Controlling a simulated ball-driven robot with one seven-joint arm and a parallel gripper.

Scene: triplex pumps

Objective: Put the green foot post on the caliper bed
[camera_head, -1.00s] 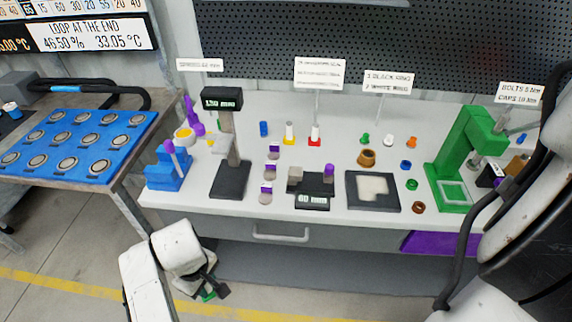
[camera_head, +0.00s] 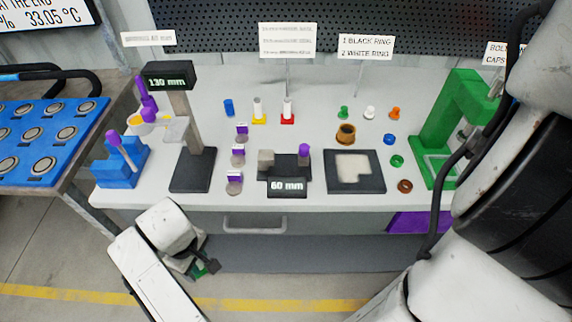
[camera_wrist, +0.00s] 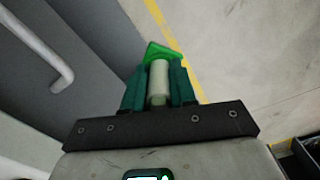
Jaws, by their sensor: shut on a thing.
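The green foot post (camera_wrist: 158,80) is a pale cylinder with a green foot (camera_wrist: 160,51). My gripper (camera_wrist: 160,90) is shut on it in the wrist view, with the foot showing past the fingertips. In the head view my gripper (camera_head: 203,263) is low in front of the bench, over the floor, and only a bit of green shows there. The caliper bed (camera_head: 286,170) seems to be the dark device with a "60 mm" display, a grey block on its left and a purple piece on its right. It stands mid-bench, beyond and right of my gripper.
Yellow-foot (camera_head: 258,111) and red-foot (camera_head: 288,109) posts stand behind the caliper. Purple-topped pieces (camera_head: 238,155) stand left of it, beside the 130 mm gauge (camera_head: 193,168). A dark square tray (camera_head: 375,184) lies right. The drawer handle (camera_head: 254,225) juts from the bench front near my gripper.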

